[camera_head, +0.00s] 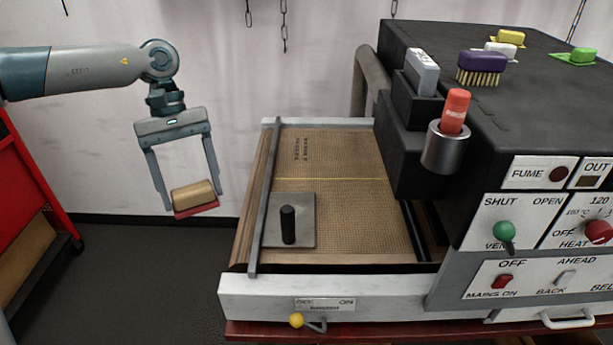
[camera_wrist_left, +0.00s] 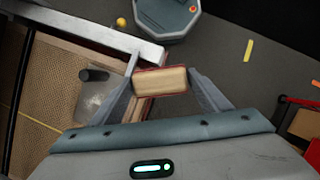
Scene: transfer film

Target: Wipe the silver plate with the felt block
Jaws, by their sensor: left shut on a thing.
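My left gripper (camera_head: 194,198) is shut on the felt block (camera_head: 193,192), a tan block with a red underside. It holds the block in the air to the left of the machine's bed, slightly tilted. The block also shows between the fingers in the left wrist view (camera_wrist_left: 160,80). The silver plate (camera_head: 301,233) is a flat grey square with an upright black knob, lying on the brown mesh bed at its front left. It shows at the left in the left wrist view (camera_wrist_left: 97,112), apart from the block. My right gripper is not in view.
A grey bar (camera_head: 265,200) runs along the bed's left side, between block and plate. The black machine body (camera_head: 500,110) stands at the right, with a brush (camera_head: 481,63) on top and a red-topped item (camera_head: 455,110) in a metal cup. A red cart (camera_head: 30,180) stands at the far left.

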